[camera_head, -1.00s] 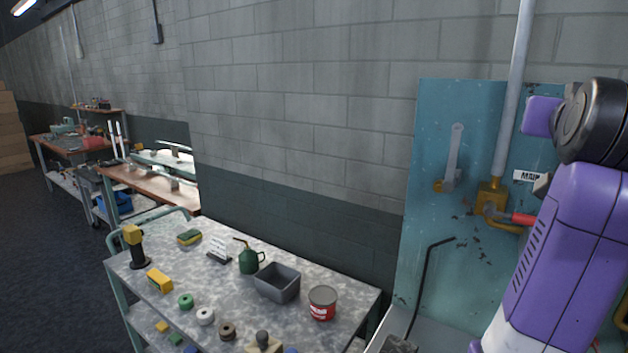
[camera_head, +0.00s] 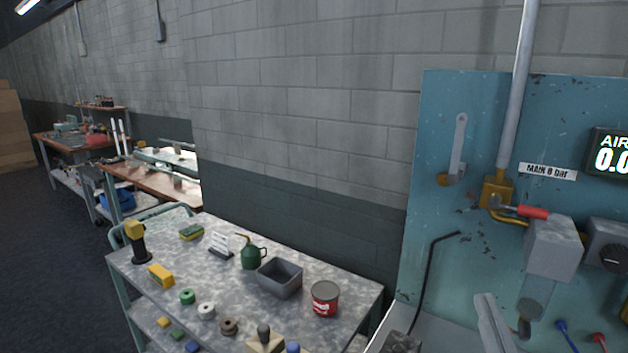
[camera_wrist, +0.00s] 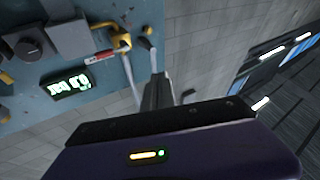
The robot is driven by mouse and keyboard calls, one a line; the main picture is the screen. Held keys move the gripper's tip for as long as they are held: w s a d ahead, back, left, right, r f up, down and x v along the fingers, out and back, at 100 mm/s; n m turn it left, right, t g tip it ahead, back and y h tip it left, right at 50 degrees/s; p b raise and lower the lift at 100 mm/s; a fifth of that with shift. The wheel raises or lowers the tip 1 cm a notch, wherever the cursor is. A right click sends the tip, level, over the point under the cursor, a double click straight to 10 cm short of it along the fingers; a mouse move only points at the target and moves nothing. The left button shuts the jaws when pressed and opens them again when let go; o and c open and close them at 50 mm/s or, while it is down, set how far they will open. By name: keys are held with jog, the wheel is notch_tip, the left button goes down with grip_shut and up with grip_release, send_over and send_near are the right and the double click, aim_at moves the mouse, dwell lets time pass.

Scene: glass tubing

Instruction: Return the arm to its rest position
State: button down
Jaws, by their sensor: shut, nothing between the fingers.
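My gripper (camera_wrist: 157,88) shows in the wrist view as dark fingers held together, with nothing between them. Behind the fingers are the teal panel (camera_wrist: 140,17) and the grey block wall, and they look clear of both. The purple housing of my wrist fills the bottom of that view. In the head view my gripper cannot be made out, and the purple arm is out of the picture. The panel (camera_head: 440,120) there carries a yellow valve with a red handle (camera_head: 533,212) and a display (camera_head: 610,153), partly cut off.
A speckled bench (camera_head: 225,290) stands at the lower left with a grey bin (camera_head: 280,278), a red can (camera_head: 325,299), a green oil can (camera_head: 250,256) and several small items. A pale grey bar (camera_head: 495,325) stands below the panel. Open floor lies at the far left.

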jog(key=s+a+f+g, duration=0.1)
jog(key=s+f+g, duration=0.1)
jog(key=s+f, duration=0.5)
jog(key=s+a+f+g+y+b, duration=0.1)
jog(key=s+f, duration=0.6)
jog(key=s, duration=0.8)
jog(key=s+a+f+m+g+y+b, duration=0.1)
jog(key=s+a+f+g, duration=0.1)
jog(key=s+f, duration=0.6)
jog(key=s+g, duration=0.1)
jog(key=s, duration=0.2)
jog(key=shift+s+g, duration=0.3)
